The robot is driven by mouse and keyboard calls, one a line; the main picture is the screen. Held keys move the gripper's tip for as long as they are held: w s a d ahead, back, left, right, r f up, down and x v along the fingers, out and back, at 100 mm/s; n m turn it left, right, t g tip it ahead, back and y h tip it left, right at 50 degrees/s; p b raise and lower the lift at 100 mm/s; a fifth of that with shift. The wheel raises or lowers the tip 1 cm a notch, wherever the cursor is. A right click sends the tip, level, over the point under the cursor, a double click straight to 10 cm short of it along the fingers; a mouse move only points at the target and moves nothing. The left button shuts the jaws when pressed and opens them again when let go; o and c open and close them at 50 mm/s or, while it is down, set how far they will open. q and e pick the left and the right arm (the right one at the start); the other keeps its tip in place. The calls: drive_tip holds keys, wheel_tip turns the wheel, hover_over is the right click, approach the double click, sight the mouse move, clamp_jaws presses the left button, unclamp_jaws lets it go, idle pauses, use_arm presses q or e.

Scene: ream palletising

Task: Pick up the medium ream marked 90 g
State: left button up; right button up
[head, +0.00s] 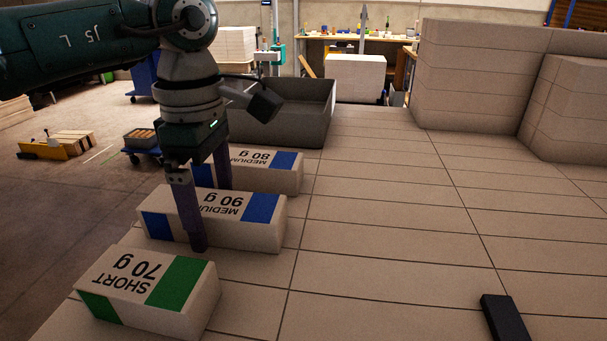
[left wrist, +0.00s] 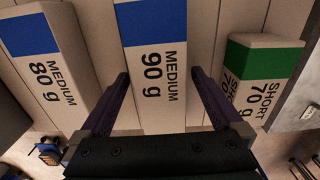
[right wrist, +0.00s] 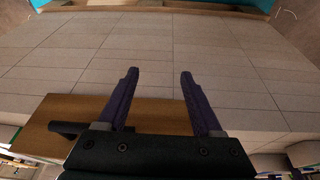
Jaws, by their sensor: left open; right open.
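The medium ream marked 90 g (head: 262,236) is a white block with blue bands, lying on the tiled surface between two other reams. My left gripper (head: 211,218) is open over it, with one finger on its near side and the other on its far side. In the left wrist view the 90 g ream (left wrist: 158,62) lies between the two open fingers (left wrist: 157,82), with a gap on each side. Whether the fingers reach below its top is hard to tell. My right gripper (right wrist: 158,88) is open and empty, seen in the right wrist view.
The short 70 g ream (head: 130,270) with green bands lies nearer, and the medium 80 g ream (head: 285,178) lies behind. A dark open bin (head: 310,125) stands farther back. Large stacked blocks (head: 470,85) stand at the right. The middle of the tiled surface (head: 380,210) is clear.

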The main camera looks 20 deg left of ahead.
use_arm(q)
drive_tip(key=shift+c, duration=0.2)
drive_tip(key=shift+r, duration=0.1)
clamp_jaws()
idle(0.5)
